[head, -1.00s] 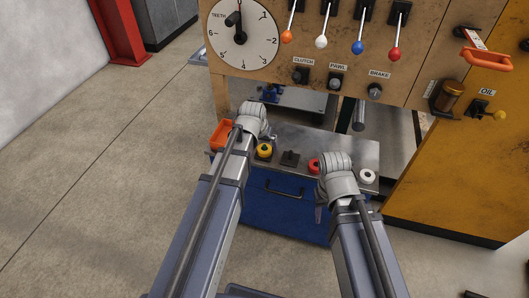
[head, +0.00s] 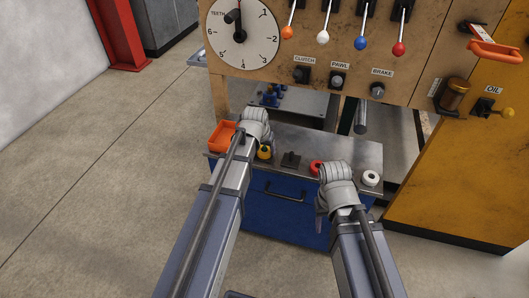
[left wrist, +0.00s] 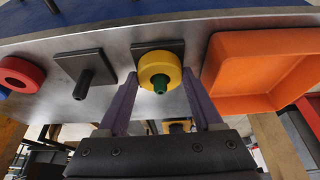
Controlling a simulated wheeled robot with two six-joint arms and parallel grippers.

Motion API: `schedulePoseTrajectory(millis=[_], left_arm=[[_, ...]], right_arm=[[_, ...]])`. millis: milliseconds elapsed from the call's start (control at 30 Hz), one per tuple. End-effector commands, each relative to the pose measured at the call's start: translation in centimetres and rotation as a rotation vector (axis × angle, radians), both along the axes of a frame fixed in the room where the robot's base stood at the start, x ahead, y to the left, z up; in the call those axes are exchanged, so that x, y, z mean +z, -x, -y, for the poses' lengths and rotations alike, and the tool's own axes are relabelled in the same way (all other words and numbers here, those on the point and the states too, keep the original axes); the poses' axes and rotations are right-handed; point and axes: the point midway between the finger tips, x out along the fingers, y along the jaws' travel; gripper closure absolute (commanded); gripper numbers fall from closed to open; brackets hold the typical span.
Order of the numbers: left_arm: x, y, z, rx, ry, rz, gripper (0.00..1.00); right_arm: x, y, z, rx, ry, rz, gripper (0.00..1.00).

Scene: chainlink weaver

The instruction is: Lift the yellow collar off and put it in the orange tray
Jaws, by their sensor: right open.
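The yellow collar (left wrist: 152,64) sits around a green-tipped peg on a dark square plate on the metal bench top. In the head view the collar (head: 264,153) is partly covered by my left wrist. My left gripper (left wrist: 160,72) is open, with one purple finger on each side of the collar and narrow gaps showing. The orange tray (left wrist: 250,103) is just right of the collar in the left wrist view; in the head view the tray (head: 213,140) is at the bench's left end. My right gripper (head: 321,204) is open, mostly hidden by its wrist, at the bench front.
An empty dark peg (head: 291,160) stands beside the collar. A red collar (head: 315,168) and a white collar (head: 370,178) are further right. The bench has a blue front (head: 275,215). A panel with levers and a dial (head: 240,36) rises behind.

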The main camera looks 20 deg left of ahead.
Motion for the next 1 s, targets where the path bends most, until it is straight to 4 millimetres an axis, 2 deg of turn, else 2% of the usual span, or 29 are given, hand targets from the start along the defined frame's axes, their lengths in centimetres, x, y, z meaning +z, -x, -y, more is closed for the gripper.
schedulePoseTrajectory(millis=[67, 533, 1000], left_arm=[[0.00, 0.00, 0.01, 0.000, 0.000, 0.000, 0.46], [0.00, 0.01, 0.01, 0.000, 0.000, 0.000, 0.99], [0.61, -0.01, 0.01, 0.000, 0.000, 0.000, 1.00]], right_arm=[[0.00, 0.00, 0.00, 0.000, 0.000, 0.000, 0.50], [-0.01, 0.00, 0.00, 0.000, 0.000, 0.000, 0.50], [0.60, 0.00, 0.00, 0.000, 0.000, 0.000, 0.50]])
